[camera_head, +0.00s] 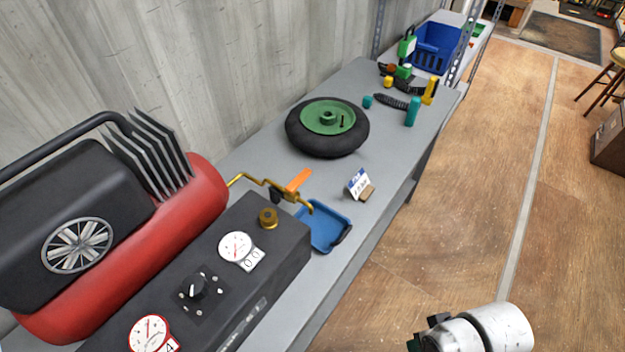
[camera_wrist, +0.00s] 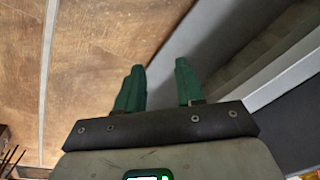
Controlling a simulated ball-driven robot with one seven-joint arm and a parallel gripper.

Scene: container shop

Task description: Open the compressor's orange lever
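The compressor has a red tank (camera_head: 205,200), a black motor cover and a dark control box (camera_head: 265,240) with white gauges. Its orange lever (camera_head: 298,180) sits on the brass pipe (camera_head: 250,181) at the box's far end, above the grey bench. The lever points up and to the right in the head view. My arm shows at the bottom right of the head view, over the floor and apart from the bench. In the wrist view my gripper (camera_wrist: 158,85) has two green fingers with a gap between them and nothing in it. The lever is not in the wrist view.
A blue tray (camera_head: 325,228) and a small sign (camera_head: 358,184) lie near the lever. A black wheel with a green hub (camera_head: 328,118) lies beyond it on the bench (camera_head: 262,150). Hand tools and a blue crate (camera_head: 436,46) stand farther back.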

